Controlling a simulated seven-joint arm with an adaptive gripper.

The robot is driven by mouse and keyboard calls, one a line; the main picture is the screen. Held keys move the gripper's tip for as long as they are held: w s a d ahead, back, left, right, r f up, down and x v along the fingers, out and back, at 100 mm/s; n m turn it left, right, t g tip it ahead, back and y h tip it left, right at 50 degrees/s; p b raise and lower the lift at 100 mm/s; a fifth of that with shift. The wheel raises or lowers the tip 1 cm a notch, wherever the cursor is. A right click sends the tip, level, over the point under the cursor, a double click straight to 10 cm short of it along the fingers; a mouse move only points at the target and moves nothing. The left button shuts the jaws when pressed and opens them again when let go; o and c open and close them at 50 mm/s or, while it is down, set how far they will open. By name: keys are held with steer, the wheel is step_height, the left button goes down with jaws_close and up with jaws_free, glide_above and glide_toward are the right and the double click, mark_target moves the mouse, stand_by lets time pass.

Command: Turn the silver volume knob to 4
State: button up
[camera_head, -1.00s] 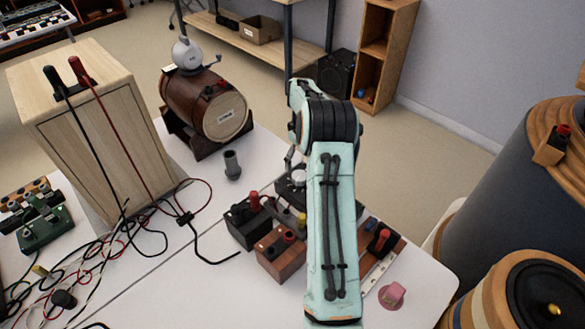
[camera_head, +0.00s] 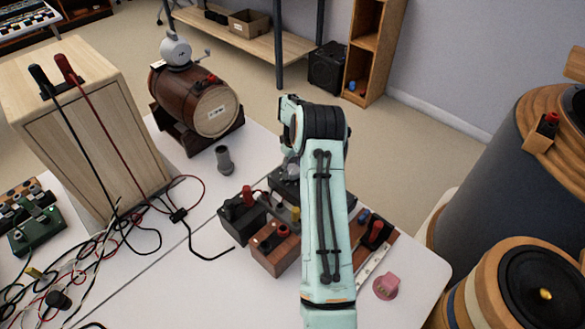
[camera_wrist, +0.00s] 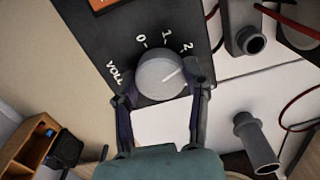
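The silver volume knob (camera_wrist: 160,74) sits on a dark panel (camera_wrist: 110,48) in the wrist view. Its white pointer line points up and right, roughly toward the 2. The numbers 0, 1 and 2 show, along with part of a "VOLU" label; any higher numbers are hidden behind my right finger or out of frame. My gripper (camera_wrist: 161,85) has one finger on each side of the knob, both very near its rim. I cannot tell whether both fingers press on it. In the head view my arm hides the knob and most of the dark device (camera_head: 284,180).
Small terminal boxes (camera_head: 275,250) stand beside the arm on the white table. A grey cylinder (camera_head: 225,160) is behind them; a pink piece (camera_head: 386,286) lies at right. A wooden cabinet (camera_head: 95,140), barrel (camera_head: 205,108) and loose cables (camera_head: 130,235) occupy the left.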

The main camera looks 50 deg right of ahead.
steer(key=shift+m, duration=0.4)
steer(key=m, duration=0.7)
steer(key=shift+f+m, duration=0.1)
steer(key=shift+m, duration=0.2)
steer(key=m, duration=0.3)
steer(key=shift+a+m, duration=0.1)
steer(key=shift+m, duration=2.1)
steer(key=o, duration=1.1)
steer(key=shift+o, duration=0.2)
